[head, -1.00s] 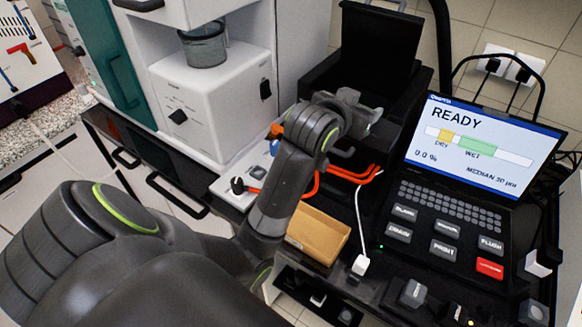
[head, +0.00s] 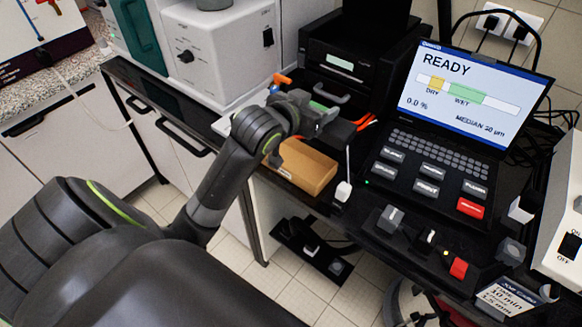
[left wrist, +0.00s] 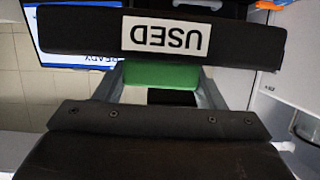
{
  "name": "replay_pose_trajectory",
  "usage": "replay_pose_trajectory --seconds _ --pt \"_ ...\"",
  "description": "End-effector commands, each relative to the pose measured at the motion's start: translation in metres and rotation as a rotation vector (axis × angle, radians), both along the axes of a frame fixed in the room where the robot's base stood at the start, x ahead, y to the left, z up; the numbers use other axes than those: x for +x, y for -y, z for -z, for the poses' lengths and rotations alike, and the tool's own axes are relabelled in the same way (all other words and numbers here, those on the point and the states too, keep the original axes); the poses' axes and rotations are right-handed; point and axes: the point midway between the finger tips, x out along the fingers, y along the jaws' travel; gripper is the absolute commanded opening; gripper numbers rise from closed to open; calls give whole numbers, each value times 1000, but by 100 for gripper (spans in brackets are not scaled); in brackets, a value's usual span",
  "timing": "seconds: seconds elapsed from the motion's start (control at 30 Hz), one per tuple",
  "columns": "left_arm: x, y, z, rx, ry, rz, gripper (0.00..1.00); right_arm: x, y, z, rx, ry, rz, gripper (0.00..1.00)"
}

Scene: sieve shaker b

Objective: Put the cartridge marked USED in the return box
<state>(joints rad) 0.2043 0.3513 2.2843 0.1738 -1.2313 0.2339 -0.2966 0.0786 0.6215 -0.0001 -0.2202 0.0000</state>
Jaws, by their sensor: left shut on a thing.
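My left gripper (head: 322,112) is shut on the used cartridge, just behind and above the tan box's far right corner in the head view. In the left wrist view the cartridge (left wrist: 90,31) is a black bar with a white label (left wrist: 172,34) reading USED, upside down. A green part (left wrist: 160,74) of it sits between the fingers. In the head view the cartridge (head: 338,131) shows only as a small dark end beside the fingers. The tan box (head: 305,168) stands on the black bench; I cannot read any mark on it. My right gripper is not in view.
A laptop (head: 470,90) reading READY stands to the right, with a black printer (head: 345,60) behind the gripper. A white plug and cable (head: 343,190) lie right of the tan box. A white machine (head: 220,60) stands to the left. Orange cables run behind the gripper.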

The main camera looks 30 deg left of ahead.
Motion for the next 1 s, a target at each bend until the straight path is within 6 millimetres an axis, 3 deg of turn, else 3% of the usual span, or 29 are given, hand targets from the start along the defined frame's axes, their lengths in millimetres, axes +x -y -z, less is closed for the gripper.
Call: replay_pose_trajectory --seconds 0.1,0.33,0.47,0.7,1.0 --pt "-2 -23 23 3 -8 13 27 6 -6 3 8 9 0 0" --pt "-7 -48 46 -13 -10 33 27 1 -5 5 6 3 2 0" --pt "-8 -53 56 -23 -13 37 27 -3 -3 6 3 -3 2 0" --pt "-8 -54 99 -25 -13 36 27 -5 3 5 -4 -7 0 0" --pt "-8 -54 133 -23 -13 36 27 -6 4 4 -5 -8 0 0"
